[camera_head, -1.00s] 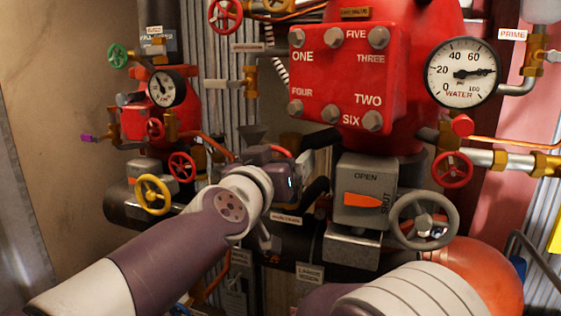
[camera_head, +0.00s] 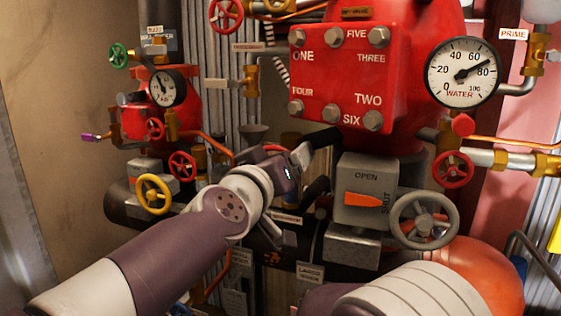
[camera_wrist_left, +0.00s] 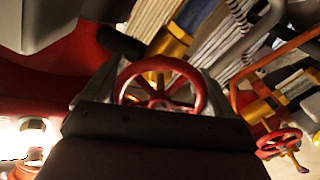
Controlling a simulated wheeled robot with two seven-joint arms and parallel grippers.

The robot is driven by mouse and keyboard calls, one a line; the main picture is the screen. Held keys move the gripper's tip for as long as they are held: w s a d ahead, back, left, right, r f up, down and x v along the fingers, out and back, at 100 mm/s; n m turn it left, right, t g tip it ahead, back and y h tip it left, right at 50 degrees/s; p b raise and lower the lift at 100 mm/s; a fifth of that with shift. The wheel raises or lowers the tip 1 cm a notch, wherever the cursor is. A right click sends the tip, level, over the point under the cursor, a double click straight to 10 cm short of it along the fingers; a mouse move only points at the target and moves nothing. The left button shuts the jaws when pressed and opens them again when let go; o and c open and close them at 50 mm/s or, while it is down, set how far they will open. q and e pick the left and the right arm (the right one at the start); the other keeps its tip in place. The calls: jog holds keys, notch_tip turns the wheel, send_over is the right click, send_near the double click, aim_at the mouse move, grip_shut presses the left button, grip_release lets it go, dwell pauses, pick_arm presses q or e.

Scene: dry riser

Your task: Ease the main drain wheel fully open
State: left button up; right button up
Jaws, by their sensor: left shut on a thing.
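A red spoked handwheel (camera_wrist_left: 158,64), which I take as the main drain wheel, sits between the fingers of my left gripper (camera_wrist_left: 160,82) in the left wrist view. The fingers hold its rim from both sides, and a brass valve body shows behind it. My right gripper is outside the view.
Close right of the gripper is a grey box (camera_head: 364,174) with an orange pointer, and a grey handwheel (camera_head: 423,219). A red wheel (camera_head: 182,165) and yellow wheel (camera_head: 152,194) stand to the left. Above is the red valve cover (camera_head: 343,75); the water gauge (camera_head: 462,72) reads roughly 70 to 80.

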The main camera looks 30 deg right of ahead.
pick_arm(q)
jog(key=o, duration=0.8)
jog(key=shift+r, duration=0.2)
jog(key=shift+o, duration=0.2)
jog(key=shift+a, duration=0.1)
jog(key=b+v, duration=0.2)
jog(key=v, duration=1)
jog(key=shift+s+a, duration=0.2)
jog(key=shift+s, duration=0.1)
